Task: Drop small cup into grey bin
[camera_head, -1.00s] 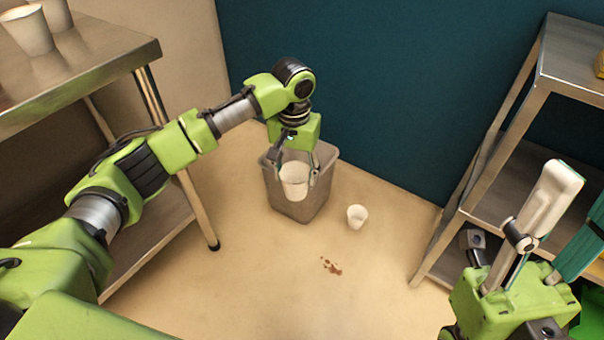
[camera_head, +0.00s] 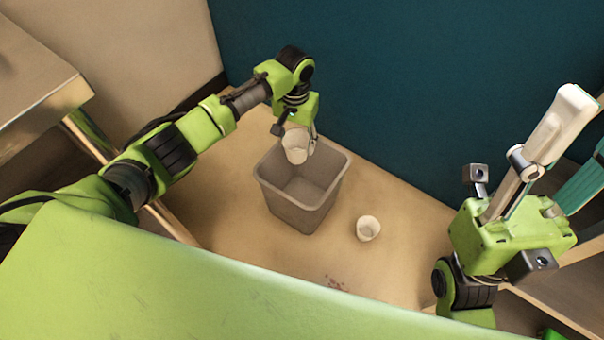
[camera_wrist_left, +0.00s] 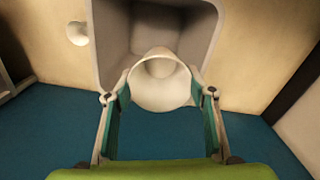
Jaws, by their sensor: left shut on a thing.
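My left gripper (camera_head: 300,138) is shut on a white cup (camera_head: 294,146), which is tilted and held over the back part of the grey bin (camera_head: 300,214). In the left wrist view the cup (camera_wrist_left: 160,92) sits between the fingertips and overlaps the bin's near rim (camera_wrist_left: 104,60). The visible inside of the bin looks empty. A second white cup (camera_head: 368,229), of small size, stands on the floor to the right of the bin; it also shows in the left wrist view (camera_wrist_left: 78,34). My right gripper (camera_head: 588,128) is at the right, its fingers apart and empty.
A dark teal wall (camera_head: 390,80) is behind the bin.

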